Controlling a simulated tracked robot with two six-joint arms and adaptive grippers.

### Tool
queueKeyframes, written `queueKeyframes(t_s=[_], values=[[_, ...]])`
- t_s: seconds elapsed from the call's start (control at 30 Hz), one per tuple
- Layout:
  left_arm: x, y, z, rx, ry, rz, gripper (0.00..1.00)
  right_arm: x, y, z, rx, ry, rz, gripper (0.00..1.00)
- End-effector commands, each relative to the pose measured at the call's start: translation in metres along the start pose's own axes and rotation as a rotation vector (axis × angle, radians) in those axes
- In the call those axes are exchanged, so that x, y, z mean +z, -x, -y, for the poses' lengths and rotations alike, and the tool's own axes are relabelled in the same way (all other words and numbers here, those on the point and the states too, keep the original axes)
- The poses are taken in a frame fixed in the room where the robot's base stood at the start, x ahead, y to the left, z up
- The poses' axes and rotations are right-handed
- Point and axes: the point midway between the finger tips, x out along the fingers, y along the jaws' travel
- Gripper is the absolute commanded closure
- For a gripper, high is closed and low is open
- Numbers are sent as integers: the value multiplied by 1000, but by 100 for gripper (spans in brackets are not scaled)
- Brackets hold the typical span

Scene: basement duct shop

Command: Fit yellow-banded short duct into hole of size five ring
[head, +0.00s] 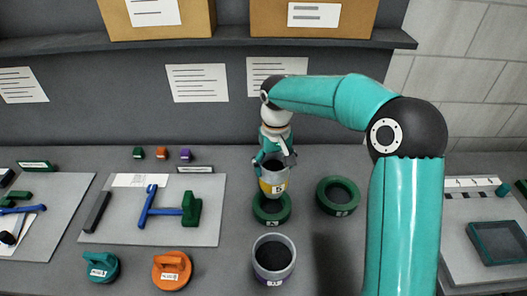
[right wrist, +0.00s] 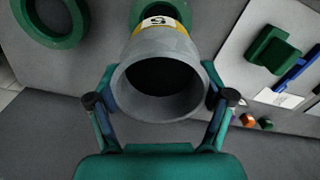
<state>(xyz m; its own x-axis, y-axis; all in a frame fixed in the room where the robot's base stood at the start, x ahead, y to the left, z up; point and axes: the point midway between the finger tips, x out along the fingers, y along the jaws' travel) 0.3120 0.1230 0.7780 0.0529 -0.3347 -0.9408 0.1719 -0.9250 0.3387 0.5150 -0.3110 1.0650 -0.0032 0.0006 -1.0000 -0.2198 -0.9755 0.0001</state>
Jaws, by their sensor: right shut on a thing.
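The yellow-banded short duct (head: 273,180) is a grey open tube, upright or nearly so, with a numbered label on its band; it also shows in the right wrist view (right wrist: 160,105). My right gripper (head: 275,163) is shut on it, one finger on each side near the top rim, seen also in the right wrist view (right wrist: 160,98). A green ring (head: 271,212) lies directly below the duct. The duct's lower end hides its hole, and I cannot tell whether it is inside or just above. A second green ring (head: 338,196) lies to the right. My left gripper is not in view.
A purple-banded duct (head: 273,262) stands in front of the ring. An orange lidded piece (head: 172,270) and a teal one (head: 101,267) lie front left. A grey mat (head: 120,230) holds a blue tool and green block. A shelf with boxes runs behind.

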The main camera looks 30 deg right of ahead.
Motion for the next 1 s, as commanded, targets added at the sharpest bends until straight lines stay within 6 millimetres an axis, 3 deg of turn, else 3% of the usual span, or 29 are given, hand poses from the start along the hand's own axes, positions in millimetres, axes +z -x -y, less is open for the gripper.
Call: queueKeyframes(t_s=[0.7, 1.0], values=[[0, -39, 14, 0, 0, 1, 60, 0, -52, -3, 0, -6, 0, 86], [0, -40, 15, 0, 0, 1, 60, 1, -55, -3, 0, -7, 0, 86]])
